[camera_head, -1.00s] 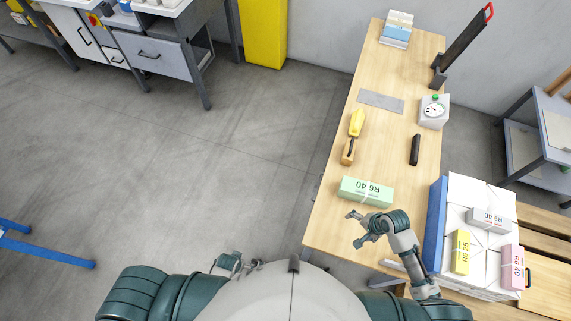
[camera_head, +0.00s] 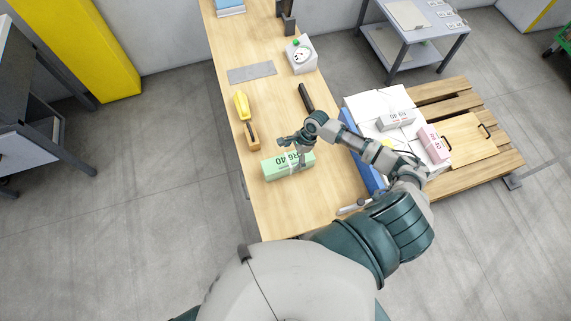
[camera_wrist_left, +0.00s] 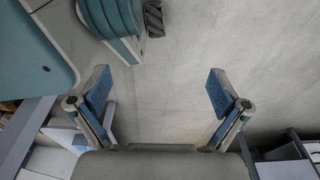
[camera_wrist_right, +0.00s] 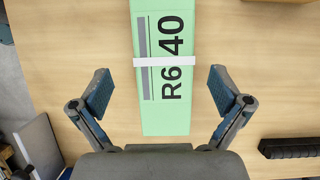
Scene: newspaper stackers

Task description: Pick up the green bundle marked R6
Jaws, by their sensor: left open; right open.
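The green bundle (camera_head: 274,171) lies flat on the wooden table, printed R6 40, with a white band around its middle. In the right wrist view the bundle (camera_wrist_right: 150,113) runs lengthwise between the two fingertips. My right gripper (camera_head: 293,149) is over the bundle in the head view, and its fingers hide part of it. In the right wrist view the right gripper (camera_wrist_right: 159,92) is open and empty, with a finger on either side and a gap to the bundle. My left gripper (camera_wrist_left: 158,92) is open and empty above the floor.
White stacks with a white bundle (camera_head: 396,120) and a pink bundle (camera_head: 433,144) stand on a pallet (camera_head: 486,143) to the right.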

